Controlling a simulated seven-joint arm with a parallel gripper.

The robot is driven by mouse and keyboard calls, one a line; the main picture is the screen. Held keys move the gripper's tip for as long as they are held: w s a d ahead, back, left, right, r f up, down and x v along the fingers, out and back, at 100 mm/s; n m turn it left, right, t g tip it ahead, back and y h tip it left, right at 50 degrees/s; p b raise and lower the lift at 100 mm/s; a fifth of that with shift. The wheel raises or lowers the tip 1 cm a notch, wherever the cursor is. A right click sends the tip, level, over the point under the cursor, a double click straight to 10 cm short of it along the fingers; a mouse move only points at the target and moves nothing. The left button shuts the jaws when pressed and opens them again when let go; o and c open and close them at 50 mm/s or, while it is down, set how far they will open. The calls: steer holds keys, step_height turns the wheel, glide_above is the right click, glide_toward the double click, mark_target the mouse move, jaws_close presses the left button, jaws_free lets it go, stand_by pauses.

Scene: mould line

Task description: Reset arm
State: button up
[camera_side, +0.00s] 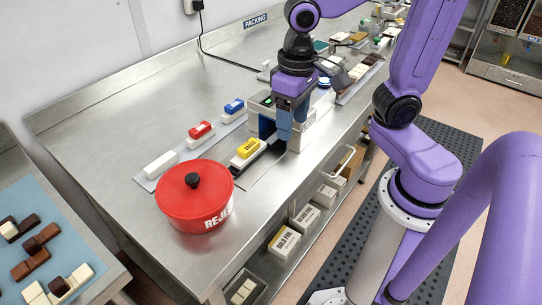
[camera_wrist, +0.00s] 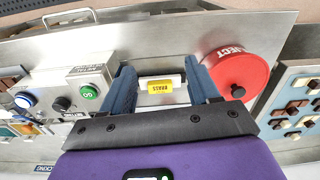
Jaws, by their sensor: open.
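My gripper (camera_side: 280,138) is low over the steel bench in the side view, close to a yellow-topped block (camera_side: 247,148). In the wrist view my gripper (camera_wrist: 160,78) is open, its two blue fingers apart. The yellow block (camera_wrist: 160,86) appears in the gap between them, with its white base; I cannot tell whether either finger touches it. A red lidded pot marked REJECT (camera_side: 195,195) stands in front and to the left; in the wrist view the pot (camera_wrist: 238,75) is right of the fingers.
Red (camera_side: 201,131), blue (camera_side: 233,107) and white (camera_side: 161,164) blocks lie on a grey strip. A control box (camera_wrist: 80,92) with a green GO button stands near the gripper. Chocolate pieces lie on a blue mat (camera_side: 75,235) at left. The bench's left rear is clear.

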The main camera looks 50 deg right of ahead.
steer(key=s+d+f+n, duration=0.2)
steer(key=s+f+n, duration=0.1)
steer(key=s+n, duration=0.7)
steer(key=shift+s+d+n, duration=0.3)
steer(key=shift+n, duration=0.4)
